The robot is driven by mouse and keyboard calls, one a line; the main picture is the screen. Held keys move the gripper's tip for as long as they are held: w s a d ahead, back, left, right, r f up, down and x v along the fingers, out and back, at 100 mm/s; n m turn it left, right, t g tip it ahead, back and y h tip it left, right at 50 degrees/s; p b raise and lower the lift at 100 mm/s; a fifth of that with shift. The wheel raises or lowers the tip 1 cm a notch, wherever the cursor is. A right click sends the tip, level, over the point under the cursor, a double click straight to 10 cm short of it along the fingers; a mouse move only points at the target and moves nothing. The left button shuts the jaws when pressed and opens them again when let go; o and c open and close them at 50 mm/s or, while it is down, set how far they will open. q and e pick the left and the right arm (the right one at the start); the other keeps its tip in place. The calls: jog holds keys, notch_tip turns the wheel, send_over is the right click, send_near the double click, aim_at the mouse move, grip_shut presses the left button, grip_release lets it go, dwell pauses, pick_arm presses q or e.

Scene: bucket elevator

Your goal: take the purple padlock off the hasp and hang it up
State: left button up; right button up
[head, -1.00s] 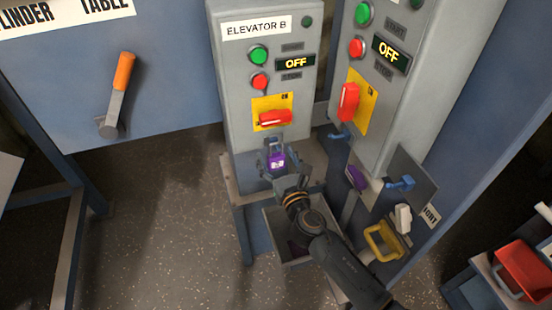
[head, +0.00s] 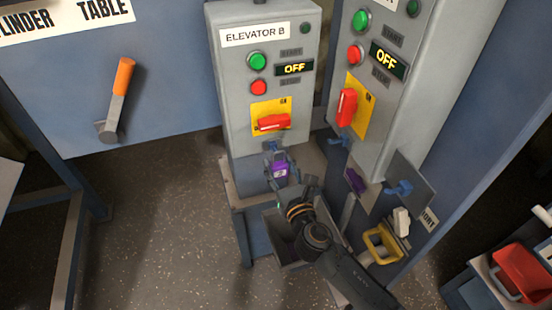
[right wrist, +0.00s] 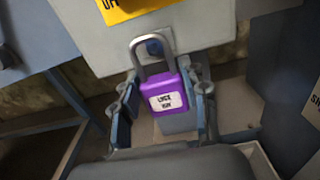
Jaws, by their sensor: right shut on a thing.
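The purple padlock (head: 280,172) has a grey shackle and a white label; it also shows in the right wrist view (right wrist: 168,97). My right gripper (head: 281,176) is shut on its body, with a finger on each side in the right wrist view (right wrist: 165,104). The padlock is upright, just below the blue hasp (head: 271,147) under the Elevator B box. In the right wrist view the shackle frames a blue peg (right wrist: 153,46); I cannot tell whether it is still threaded through. My left gripper is not in view.
A second control box (head: 385,85) stands close on the right. Below it are a grey plate with a blue hook (head: 400,188), another purple item (head: 356,181) and a yellow-rimmed holder (head: 383,243). An open grey bin (head: 275,232) sits under my right gripper.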

jog(key=b+v, duration=0.2)
jog(key=v, duration=1.3)
jog(key=s+d+r+m+h, duration=0.1)
jog(key=s+d+r+h, duration=0.1)
jog(key=d, duration=0.4)
jog(key=s+d+r+m+h, duration=0.2)
jog(key=s+d+h, duration=0.1)
jog(key=d, duration=0.4)
jog(key=shift+s+d+m+t+h, duration=0.3)
jog(key=shift+s+t, duration=0.1)
jog(key=shift+s, duration=0.5)
jog(key=shift+a, duration=0.1)
dwell(0.4)
jog(key=w+a+f+n+y, duration=0.1)
jog(key=w+a+f+y, duration=0.1)
jog(key=a, duration=0.4)
jog(key=w+a+f+n+y, duration=0.1)
jog(key=w+a+n+y, duration=0.1)
jog(key=w+a, duration=0.3)
jog(key=a+y, duration=0.1)
jog(key=a, duration=0.1)
jog(key=shift+a+f+n+g+y, duration=0.25)
jog(key=shift+f+n+g+y, duration=0.05)
jog(key=shift+f+g, duration=0.1)
